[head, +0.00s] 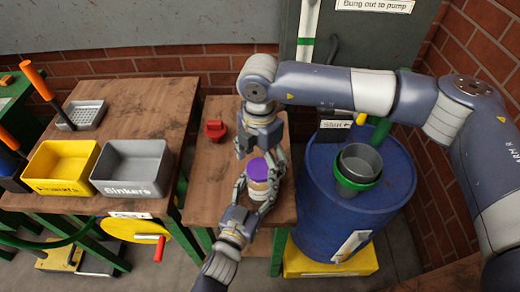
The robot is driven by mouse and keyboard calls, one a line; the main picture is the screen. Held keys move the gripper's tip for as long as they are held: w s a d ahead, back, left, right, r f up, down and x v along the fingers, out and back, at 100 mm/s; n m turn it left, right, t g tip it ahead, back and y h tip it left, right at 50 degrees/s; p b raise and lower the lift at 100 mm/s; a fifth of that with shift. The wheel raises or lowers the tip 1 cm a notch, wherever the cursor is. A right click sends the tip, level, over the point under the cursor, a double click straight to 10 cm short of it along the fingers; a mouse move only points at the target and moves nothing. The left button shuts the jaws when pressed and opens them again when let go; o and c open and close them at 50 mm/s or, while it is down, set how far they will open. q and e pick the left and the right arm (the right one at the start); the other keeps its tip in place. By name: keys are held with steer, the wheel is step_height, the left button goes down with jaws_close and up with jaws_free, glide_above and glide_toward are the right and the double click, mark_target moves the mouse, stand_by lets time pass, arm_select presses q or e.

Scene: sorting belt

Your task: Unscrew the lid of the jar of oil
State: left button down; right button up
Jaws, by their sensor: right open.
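The jar of oil (259,186) stands upright over the small wooden table, with a purple lid (258,169) on top. My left gripper (256,198) reaches up from the bottom of the view, with its fingers on both sides of the jar's body, and looks shut on it. My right gripper (262,156) points down from above, open, with its fingers at either side just above the lid. Whether they touch the lid cannot be told. Parts of the jar are hidden behind the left fingers.
A red object (215,130) lies on the small table (210,190), left of the jar. A blue barrel (325,215) with a green-rimmed grey cup (358,170) stands close on the right. Yellow (60,187) and grey (133,188) bins sit on the left table.

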steer(key=shift+f, duration=0.55)
steer(key=c, duration=1.2)
